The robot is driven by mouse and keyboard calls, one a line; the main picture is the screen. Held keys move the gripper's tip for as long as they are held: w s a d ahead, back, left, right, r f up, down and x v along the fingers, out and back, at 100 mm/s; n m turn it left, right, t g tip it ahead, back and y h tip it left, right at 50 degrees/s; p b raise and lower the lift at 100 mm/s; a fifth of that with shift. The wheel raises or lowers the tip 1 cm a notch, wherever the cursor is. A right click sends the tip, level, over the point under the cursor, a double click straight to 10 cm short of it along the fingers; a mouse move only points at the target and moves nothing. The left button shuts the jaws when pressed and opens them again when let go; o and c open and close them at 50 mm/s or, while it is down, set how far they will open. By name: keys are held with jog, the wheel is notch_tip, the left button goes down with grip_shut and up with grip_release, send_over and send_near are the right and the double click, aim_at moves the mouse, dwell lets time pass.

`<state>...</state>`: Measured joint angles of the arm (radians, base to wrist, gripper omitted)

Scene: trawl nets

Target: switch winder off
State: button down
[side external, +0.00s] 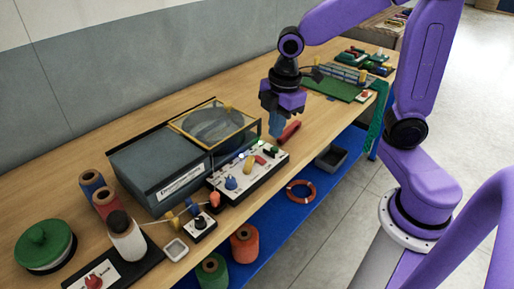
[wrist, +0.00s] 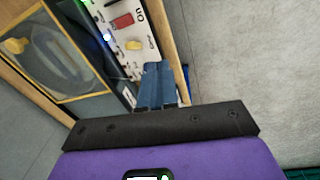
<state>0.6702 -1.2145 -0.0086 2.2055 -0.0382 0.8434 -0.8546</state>
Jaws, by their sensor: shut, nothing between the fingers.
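The winder (side external: 155,165) is a grey box with a yellow-framed clear lid (side external: 215,125) over a round drum. Its white control panel (side external: 222,196) lies along the front, with a blue knob (side external: 231,183), a yellow control (side external: 249,163), a red control (side external: 260,160) and a green one (side external: 271,150). In the wrist view the red control (wrist: 122,21) and yellow control (wrist: 133,45) show, with a glowing lamp (wrist: 106,37) and the word ON. My gripper (side external: 276,134) is shut and empty, pointing down above the panel's far right end. Its blue fingers (wrist: 158,88) also show in the wrist view.
A red bar (side external: 289,131) is close to the right of my fingers. A green mat (side external: 332,88) lies further back. A blue shelf (side external: 300,212) is below.

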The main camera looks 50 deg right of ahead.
jog(key=n, duration=0.2)
send_over(256, 155)
jog(key=s, duration=0.2)
jog(key=shift+s+f, duration=0.2)
jog(key=f, duration=0.4)
jog(key=w+f, duration=0.1)
jog(key=f, duration=0.4)
jog(key=w+f, duration=0.1)
jog(key=f, duration=0.4)
jog(key=shift+w+f, duration=0.1)
jog(key=shift+f, duration=0.1)
jog(key=shift+s+r, duration=0.3)
jog(key=shift+s, duration=0.5)
